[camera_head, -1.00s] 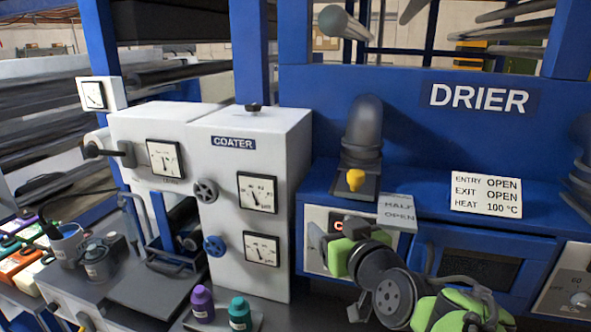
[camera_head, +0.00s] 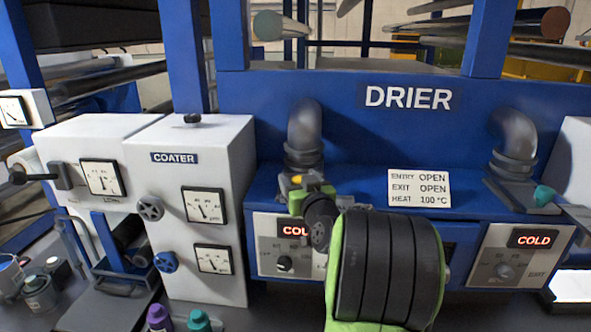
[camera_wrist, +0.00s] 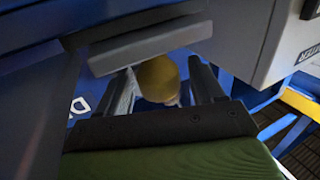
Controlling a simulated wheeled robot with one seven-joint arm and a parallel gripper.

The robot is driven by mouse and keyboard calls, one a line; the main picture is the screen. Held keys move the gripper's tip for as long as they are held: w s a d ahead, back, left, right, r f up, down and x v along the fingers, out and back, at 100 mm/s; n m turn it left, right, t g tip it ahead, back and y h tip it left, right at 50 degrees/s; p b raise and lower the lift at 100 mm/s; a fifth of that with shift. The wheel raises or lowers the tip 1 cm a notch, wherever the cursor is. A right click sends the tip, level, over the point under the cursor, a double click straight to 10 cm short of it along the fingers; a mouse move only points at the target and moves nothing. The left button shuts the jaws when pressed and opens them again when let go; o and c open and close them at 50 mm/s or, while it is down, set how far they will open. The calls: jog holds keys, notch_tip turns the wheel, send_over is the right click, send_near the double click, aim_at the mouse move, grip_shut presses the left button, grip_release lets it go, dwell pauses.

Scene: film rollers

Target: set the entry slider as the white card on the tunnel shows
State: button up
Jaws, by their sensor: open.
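The white card (camera_head: 419,188) on the drier's blue tunnel reads ENTRY OPEN, EXIT OPEN, HEAT 100 °C. The entry slider's yellow knob (camera_head: 297,180) sits at the foot of the left grey duct pipe, mostly hidden by my gripper (camera_head: 306,187). In the wrist view the knob (camera_wrist: 157,78) lies between the two spread fingers of my gripper (camera_wrist: 163,88). The fingers are open; I cannot tell whether either touches it. The slider's scale plate is hidden behind my arm, so its setting cannot be read.
The left grey pipe (camera_head: 304,130) rises just behind my gripper. The white coater cabinet (camera_head: 205,150) stands to the left. The exit end has a teal knob (camera_head: 544,195) by the right pipe (camera_head: 514,140). The right control panel (camera_head: 519,256) shows COLD.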

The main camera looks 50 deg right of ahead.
jog(key=shift+x, duration=0.85)
jog(key=shift+c, duration=0.3)
